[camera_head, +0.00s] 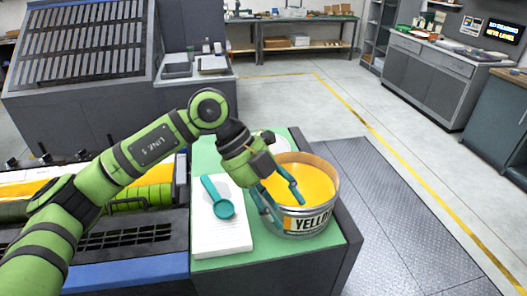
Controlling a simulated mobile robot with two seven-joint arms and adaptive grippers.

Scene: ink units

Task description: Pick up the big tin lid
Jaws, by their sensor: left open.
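A big open tin (308,222) with a "YELLO…" label stands on the green top of a cabinet, with yellow ink (305,178) inside. My left gripper (287,208) is open at the tin's left side. One finger reaches over the tin's opening and the other hangs outside its left wall. I cannot tell whether either finger touches the tin. A pale round thing (268,137) shows partly behind the gripper; I cannot tell whether it is the lid. No lid is clearly visible on the tin. My right gripper is out of view.
A teal scoop (219,197) lies on a white pad (222,238) left of the tin. The green top (275,256) is bare in front. A press with a yellow sheet and green rollers (150,197) stands at the left. A dark floor mat (400,220) lies clear at the right.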

